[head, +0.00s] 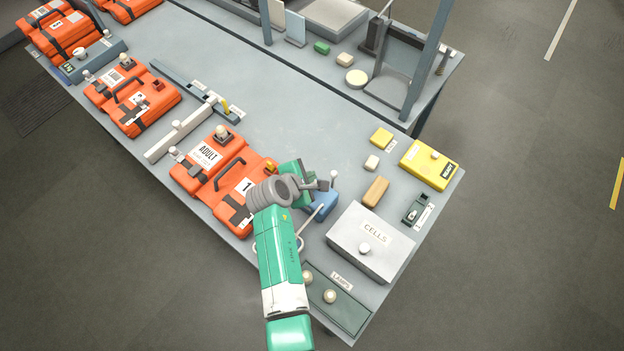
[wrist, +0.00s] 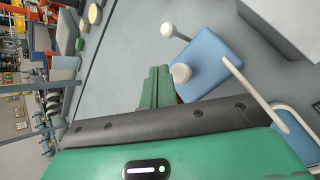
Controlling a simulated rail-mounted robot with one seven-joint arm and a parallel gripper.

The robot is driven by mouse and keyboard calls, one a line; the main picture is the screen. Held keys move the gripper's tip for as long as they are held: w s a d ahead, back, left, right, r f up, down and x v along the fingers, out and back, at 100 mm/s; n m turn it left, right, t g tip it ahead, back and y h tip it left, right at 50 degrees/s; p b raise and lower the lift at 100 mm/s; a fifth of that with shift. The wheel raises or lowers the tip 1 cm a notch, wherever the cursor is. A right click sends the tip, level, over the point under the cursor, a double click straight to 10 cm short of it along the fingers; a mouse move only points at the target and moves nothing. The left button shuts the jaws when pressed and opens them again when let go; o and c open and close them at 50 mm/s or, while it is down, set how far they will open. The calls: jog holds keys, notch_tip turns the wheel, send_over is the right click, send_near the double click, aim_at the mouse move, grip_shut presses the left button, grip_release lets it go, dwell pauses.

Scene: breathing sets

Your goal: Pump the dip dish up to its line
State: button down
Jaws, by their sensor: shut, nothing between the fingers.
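A blue block-shaped unit (head: 323,206) stands on the bench beside my gripper. In the wrist view the blue unit (wrist: 212,58) has a pale round knob, a white-capped post (wrist: 172,30) and a white lever or tube (wrist: 250,92). More blue surface (wrist: 300,138) with a white curved rim or tube shows at the right edge. I cannot tell which part is the dip dish, and no fill line or liquid level is visible. My gripper (head: 308,186) is above the bench by the blue unit. Its green fingers (wrist: 158,86) are shut and empty, close beside the knob; contact is unclear.
An orange ADULT case (head: 208,153) and an orange case marked 1 (head: 228,205) lie left of my gripper. A white CELLS box (head: 371,243) and a LAMPS tray (head: 345,308) stand right and in front. A yellow box (head: 429,165) is farther right. The bench middle is clear.

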jog(key=shift+r+p, duration=1.65)
jog(key=shift+r, duration=0.35)
jog(key=shift+f, duration=0.1)
jog(key=w+a+r+m+t+y+p, duration=0.15)
jog(key=r+m+t, duration=0.3)
jog(key=r, duration=1.25)
jog(key=w+r+m+t+y+p, duration=0.1)
jog(key=w+r+m+t+p, duration=0.35)
jog(key=r, duration=1.25)
jog(key=s+r+m+t+y, duration=0.1)
jog(key=s+r+m, duration=0.1)
jog(key=s+r, duration=0.35)
jog(key=s+d+r+m+t+b, duration=0.1)
jog(key=s+r+m, duration=0.15)
jog(key=r, duration=0.65)
jog(key=s+r+m+t+y, duration=0.1)
jog(key=s+r+m, duration=0.15)
jog(key=r, duration=0.45)
jog(key=s+r+m+t+p, duration=0.1)
jog(key=s+r+m+t, duration=0.3)
jog(key=s+r, duration=1.1)
jog(key=shift+s+d+t+y, duration=0.45)
jog(key=shift+s+t, duration=0.15)
jog(key=shift+s, duration=0.15)
